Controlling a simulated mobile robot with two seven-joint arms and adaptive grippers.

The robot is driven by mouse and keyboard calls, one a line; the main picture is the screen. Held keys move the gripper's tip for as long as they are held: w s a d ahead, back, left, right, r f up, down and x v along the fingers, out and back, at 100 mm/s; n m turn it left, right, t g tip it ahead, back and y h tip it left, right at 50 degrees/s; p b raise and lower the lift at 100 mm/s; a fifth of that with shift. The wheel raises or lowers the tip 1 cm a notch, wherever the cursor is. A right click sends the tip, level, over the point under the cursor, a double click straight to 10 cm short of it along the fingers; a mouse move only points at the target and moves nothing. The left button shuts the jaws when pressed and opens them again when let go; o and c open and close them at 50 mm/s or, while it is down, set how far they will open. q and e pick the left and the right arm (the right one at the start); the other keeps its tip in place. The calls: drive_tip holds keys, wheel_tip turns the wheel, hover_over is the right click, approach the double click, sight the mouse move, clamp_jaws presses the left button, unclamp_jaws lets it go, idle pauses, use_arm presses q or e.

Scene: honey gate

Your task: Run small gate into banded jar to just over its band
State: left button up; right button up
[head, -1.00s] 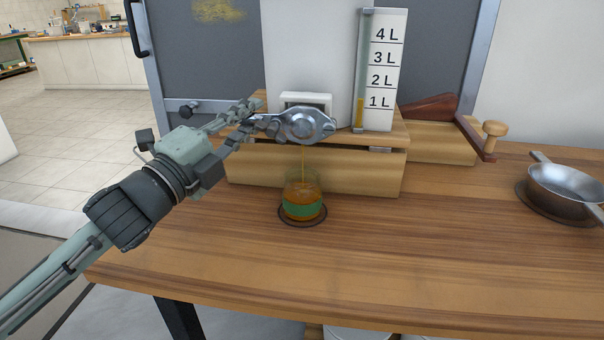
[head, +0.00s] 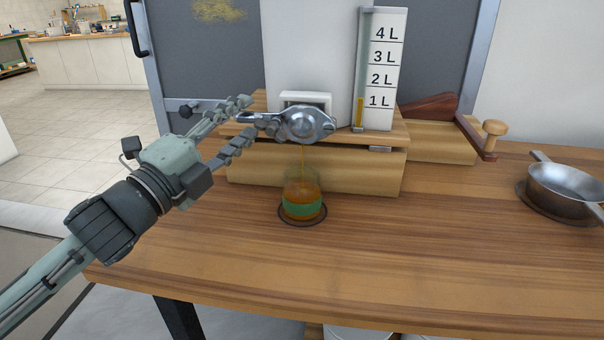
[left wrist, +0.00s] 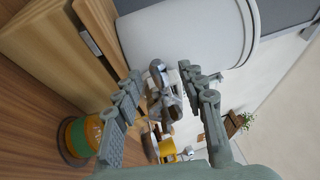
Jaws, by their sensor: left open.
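The small gate (head: 305,124) is a silver metal valve on the white tank, with its lever (head: 258,119) pointing left. A thin amber stream (head: 303,158) falls from it into the banded jar (head: 303,185). The glass jar stands upright on a dark round mat, and amber shows both below and above its green band (head: 302,207). My left gripper (head: 247,116) is open, its fingers apart above and below the lever's end. In the left wrist view the gate (left wrist: 160,90) lies between the spread fingers, and the jar (left wrist: 88,135) is at lower left. My right gripper is out of view.
A level gauge (head: 380,70) marked in litres stands beside the tank, with amber low in its tube. The tank rests on a wooden stand (head: 330,175). A metal pan (head: 565,185) is at the far right. The table front is clear.

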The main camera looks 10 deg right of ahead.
use_arm(q)
drive_tip(key=shift+b+v, duration=0.45)
drive_tip(key=shift+v, duration=2)
